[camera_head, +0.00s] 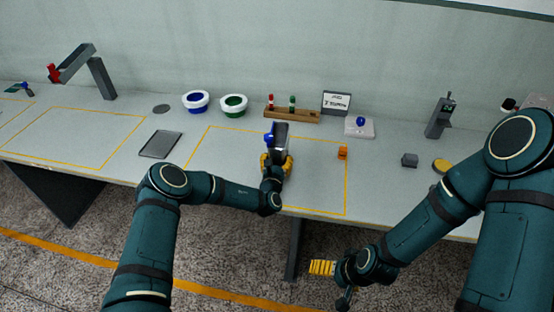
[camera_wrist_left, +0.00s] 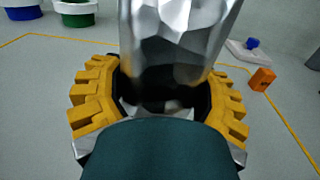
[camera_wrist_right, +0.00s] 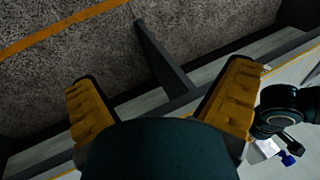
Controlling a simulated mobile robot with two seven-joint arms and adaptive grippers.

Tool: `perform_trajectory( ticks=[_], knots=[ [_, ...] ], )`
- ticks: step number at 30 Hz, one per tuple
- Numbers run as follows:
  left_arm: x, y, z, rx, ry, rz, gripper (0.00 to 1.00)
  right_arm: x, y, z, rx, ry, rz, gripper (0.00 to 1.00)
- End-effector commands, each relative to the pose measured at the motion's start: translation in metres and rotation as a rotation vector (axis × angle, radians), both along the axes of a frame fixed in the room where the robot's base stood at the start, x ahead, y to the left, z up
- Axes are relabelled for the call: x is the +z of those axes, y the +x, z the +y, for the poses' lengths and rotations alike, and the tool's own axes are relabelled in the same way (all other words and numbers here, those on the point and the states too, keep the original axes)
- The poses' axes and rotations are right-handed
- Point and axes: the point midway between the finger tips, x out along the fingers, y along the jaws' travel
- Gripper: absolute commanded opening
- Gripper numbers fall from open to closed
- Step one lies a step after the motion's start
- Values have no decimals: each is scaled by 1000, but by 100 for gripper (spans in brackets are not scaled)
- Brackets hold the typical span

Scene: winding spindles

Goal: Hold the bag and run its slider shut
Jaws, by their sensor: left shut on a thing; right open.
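The bag (camera_head: 280,143) is silver and dark, and stands upright over the marked area of the table. A blue piece, apparently its slider (camera_head: 268,138), shows at its left side. My left gripper (camera_head: 276,166) is shut on the bag's lower part. In the left wrist view the crinkled silver bag (camera_wrist_left: 182,38) rises between the yellow fingers (camera_wrist_left: 160,108); its top is out of that view. My right gripper (camera_head: 322,267) is open and empty, in front of the table's front edge and well apart from the bag. In the right wrist view its fingers (camera_wrist_right: 162,105) are spread.
An orange block (camera_head: 343,152) lies right of the bag. A white pad with a blue knob (camera_head: 360,126), a wooden rack (camera_head: 291,115) and two white-rimmed bowls (camera_head: 233,105) stand behind. A dark tray (camera_head: 160,144) lies left.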

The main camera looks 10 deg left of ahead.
Motion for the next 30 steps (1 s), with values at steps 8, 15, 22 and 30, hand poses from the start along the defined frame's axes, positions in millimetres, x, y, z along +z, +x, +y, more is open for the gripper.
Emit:
perform_trajectory(
  ticks=[8, 15, 22, 30],
  knots=[
    [-2, -1, 0, -1, 0, 5, 26, 0, 1, 1, -3, 1, 0, 75],
    [-2, -1, 0, -1, 0, 5, 26, 1, 33, 32, -186, 112, 22, 64],
    [-2, -1, 0, -1, 0, 5, 26, 28, 108, 102, -623, 416, 133, 64],
    [-2, -1, 0, -1, 0, 6, 26, 100, 207, 153, -1165, 859, 401, 64]
  ],
)
